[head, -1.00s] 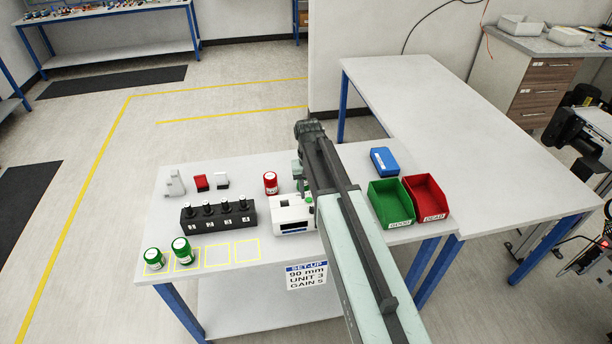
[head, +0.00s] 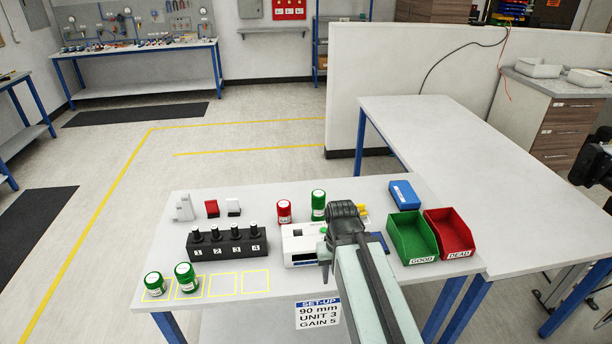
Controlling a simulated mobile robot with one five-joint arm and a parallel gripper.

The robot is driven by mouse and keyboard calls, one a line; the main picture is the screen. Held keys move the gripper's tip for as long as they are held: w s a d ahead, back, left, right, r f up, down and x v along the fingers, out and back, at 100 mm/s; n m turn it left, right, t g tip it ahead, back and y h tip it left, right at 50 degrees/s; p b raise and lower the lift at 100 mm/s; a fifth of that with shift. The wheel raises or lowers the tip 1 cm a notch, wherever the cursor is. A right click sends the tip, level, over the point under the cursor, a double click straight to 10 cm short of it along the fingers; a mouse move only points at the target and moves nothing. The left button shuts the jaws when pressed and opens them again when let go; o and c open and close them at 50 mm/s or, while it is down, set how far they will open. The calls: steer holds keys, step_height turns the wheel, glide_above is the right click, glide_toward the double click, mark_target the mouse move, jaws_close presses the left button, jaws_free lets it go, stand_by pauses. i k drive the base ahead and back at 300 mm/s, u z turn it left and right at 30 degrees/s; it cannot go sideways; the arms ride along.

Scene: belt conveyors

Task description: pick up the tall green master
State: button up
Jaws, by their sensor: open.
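The tall green master (head: 318,206) is a green cylinder with a pale label band, standing upright at the back of the table, right of a shorter red cylinder (head: 284,211). Its lower part is close behind the white device. The dark end of my arm with my gripper (head: 345,217) shows just right of the tall green master in the picture, apart from it. My gripper is open and holds nothing that I can see; its fingertips are not clearly visible.
Two shorter green cylinders (head: 186,278) stand in yellow squares at the front left. A black block (head: 228,244) with numbered posts, a white device (head: 300,246), a green bin (head: 411,238), a red bin (head: 448,234) and a blue box (head: 405,195) share the table.

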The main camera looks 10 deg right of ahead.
mark_target(319, 196)
steer(key=u, duration=3.9)
steer(key=k, duration=1.65)
steer(key=z, duration=0.9)
steer(key=i, duration=1)
steer(key=u, duration=0.05)
